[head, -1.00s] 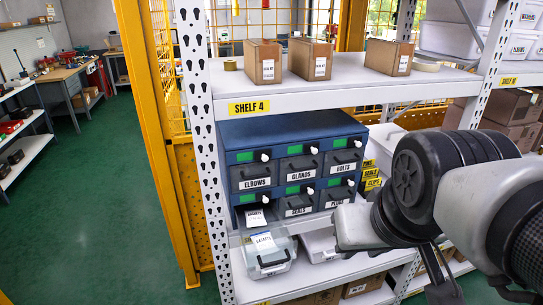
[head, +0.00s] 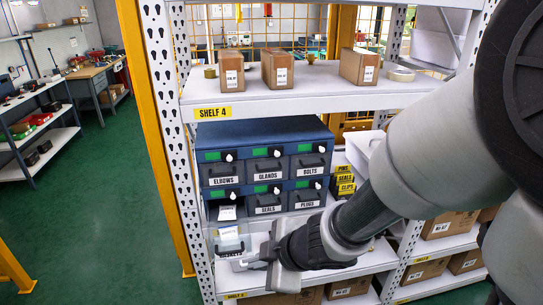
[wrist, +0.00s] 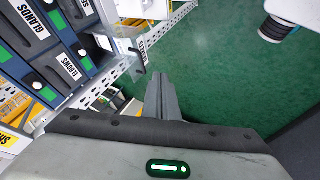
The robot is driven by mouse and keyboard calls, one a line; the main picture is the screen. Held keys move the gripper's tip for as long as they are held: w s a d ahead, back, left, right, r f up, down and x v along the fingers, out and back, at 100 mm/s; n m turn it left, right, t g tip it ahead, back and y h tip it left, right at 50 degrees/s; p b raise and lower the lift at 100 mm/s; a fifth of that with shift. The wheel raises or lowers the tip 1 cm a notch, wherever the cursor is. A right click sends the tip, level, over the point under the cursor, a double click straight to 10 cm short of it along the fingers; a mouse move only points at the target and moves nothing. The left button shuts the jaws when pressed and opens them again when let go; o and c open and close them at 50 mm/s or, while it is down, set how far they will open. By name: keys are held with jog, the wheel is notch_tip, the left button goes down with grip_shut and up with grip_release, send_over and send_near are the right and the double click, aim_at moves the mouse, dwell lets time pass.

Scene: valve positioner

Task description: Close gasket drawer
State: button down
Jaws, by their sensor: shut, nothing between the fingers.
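The gasket drawer (head: 232,241), a clear box with a dark handle and a pale label, stands pulled out from the bottom-left slot of the blue cabinet (head: 260,134). It also shows in the wrist view (wrist: 128,46), jutting out with its dark handle at its front end. My gripper (head: 258,258) is shut and empty, in front of and just right of the drawer in the head view. In the wrist view its fingers (wrist: 162,92) lie apart from the handle in the picture. My gripper hides part of the drawer's right side in the head view.
The other cabinet drawers, such as glands (head: 267,170) and seals (head: 269,203), sit shut. Shelf 4 (head: 300,92) spans above, and a perforated post (head: 170,130) stands left. Open green floor (wrist: 215,55) lies before the rack.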

jog(key=w+r+b+x, duration=0.1)
jog(key=b+x, duration=0.3)
jog(key=x, duration=0.7)
jog(key=shift+w+a, duration=0.55)
jog(key=shift+w, duration=0.2)
jog(key=shift+r, duration=0.1)
